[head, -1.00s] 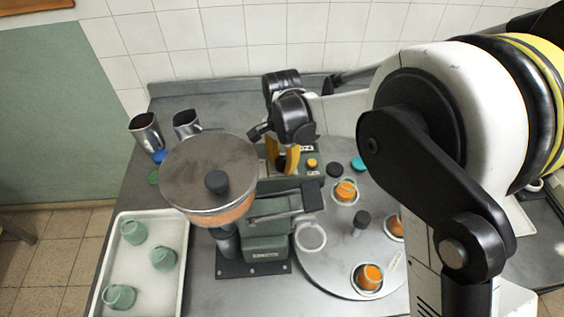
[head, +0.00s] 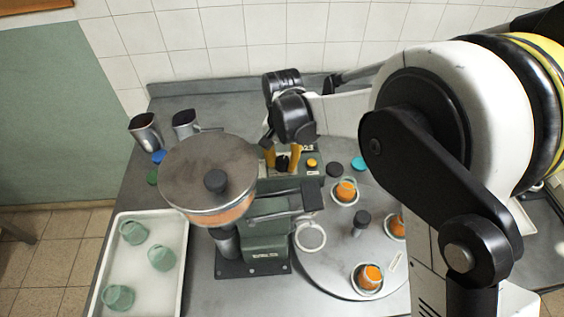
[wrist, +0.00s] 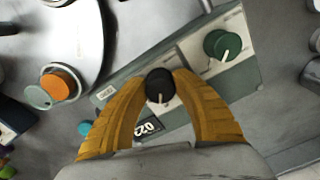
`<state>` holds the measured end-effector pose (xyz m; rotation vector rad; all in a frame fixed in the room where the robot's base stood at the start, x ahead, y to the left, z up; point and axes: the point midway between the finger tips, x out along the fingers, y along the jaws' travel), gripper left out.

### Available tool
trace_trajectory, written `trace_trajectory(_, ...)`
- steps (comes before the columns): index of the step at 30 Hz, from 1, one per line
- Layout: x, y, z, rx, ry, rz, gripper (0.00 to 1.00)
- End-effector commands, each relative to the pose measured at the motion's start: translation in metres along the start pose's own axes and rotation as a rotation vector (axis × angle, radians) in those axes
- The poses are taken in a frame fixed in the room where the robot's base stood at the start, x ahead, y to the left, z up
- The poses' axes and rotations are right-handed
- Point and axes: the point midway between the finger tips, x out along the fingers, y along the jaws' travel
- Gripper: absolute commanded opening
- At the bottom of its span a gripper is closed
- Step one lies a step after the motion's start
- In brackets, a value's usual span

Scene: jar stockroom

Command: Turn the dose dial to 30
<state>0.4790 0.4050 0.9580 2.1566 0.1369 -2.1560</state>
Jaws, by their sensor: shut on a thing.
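The dose dial is a black round knob (wrist: 159,86) with a white pointer line, on the green machine housing (wrist: 118,86). In the wrist view my gripper (wrist: 160,80) has its two yellow fingers shut on the knob, one on each side. The pointer points down in that view, toward my palm. A small black display (wrist: 148,128) between the fingers seems to read 023. In the head view my gripper (head: 283,160) is at the back part of the machine, and the knob is small and dark between the fingers.
A second, green knob (wrist: 222,45) with a white pointer sits on the housing near my right finger. An orange button (head: 312,163) is beside the gripper. The round hopper (head: 208,180) stands close on the left. A turntable (head: 335,255) with orange jars is at the right, a white tray (head: 122,265) at the left.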

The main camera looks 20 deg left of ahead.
Motion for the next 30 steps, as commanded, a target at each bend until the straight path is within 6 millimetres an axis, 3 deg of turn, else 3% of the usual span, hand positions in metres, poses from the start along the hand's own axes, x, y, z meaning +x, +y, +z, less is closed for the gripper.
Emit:
trace_trajectory(18,0.0007,0.0020,0.0001,-0.577,-0.002,0.000,0.02)
trace_trajectory(30,0.0007,0.0027,-0.0003,-0.840,-0.002,0.000,0.02)
